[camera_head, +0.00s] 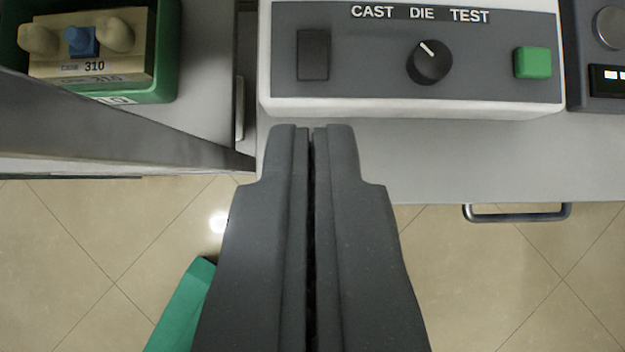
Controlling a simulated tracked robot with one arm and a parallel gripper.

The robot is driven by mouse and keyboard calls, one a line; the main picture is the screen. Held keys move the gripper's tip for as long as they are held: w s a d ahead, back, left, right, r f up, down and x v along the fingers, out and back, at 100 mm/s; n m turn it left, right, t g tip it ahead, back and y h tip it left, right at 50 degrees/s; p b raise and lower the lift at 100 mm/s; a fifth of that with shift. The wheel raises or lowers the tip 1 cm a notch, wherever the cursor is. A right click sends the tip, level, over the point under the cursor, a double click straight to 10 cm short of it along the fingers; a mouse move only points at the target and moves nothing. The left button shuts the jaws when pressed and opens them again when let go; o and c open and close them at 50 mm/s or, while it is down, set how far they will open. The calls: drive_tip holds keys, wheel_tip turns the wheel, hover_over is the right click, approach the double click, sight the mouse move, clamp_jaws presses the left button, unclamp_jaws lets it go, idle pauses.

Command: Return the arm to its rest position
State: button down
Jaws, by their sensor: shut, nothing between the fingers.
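My gripper (312,128) reaches up from the bottom middle of the view. Its two dark grey fingers are shut against each other, with only a thin dark line between them and nothing held. The fingertips appear just below the lower edge of a white and grey panel (375,75) marked "CAST DIE TEST". I cannot tell whether they touch it. The panel has a black rocker switch (313,55), a black knob (430,62) with a white pointer toward the upper left, and a green button (532,63).
A green tray (160,75) at the upper left holds a beige block (90,72) marked "310". A grey wall edge (120,135) lies left of my gripper. A metal handle (517,213) sticks out at the right. Tiled floor (500,290) shows below.

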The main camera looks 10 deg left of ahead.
drive_tip(key=shift+s+d+r, duration=0.15)
idle(0.4)
